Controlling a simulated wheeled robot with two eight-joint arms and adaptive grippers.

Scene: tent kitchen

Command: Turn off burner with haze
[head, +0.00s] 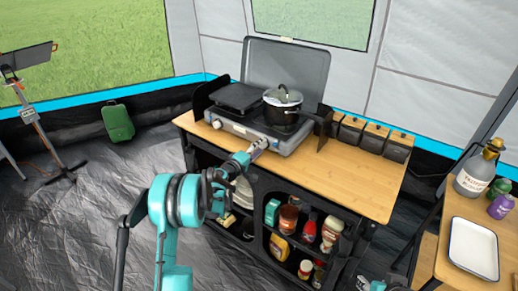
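The camp stove (233,131) stands on the wooden counter with its grey lid raised. A black pot with a metal lid (283,97) sits on its right burner, and a dark griddle (237,96) covers the left side. A light knob (217,125) shows at the left of the stove front. My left gripper (259,144) is at the right part of the stove front and hides what it meets there; I cannot tell whether its fingers are open or shut. I cannot make out haze or flame. A little of my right arm shows at the bottom edge; its gripper's state is unclear.
Dark canisters (374,138) line the counter's right end, with bare wood in front. Shelves below hold several bottles and jars (309,229). A side table at right carries a white tray (474,247) and a sprayer bottle (475,175).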

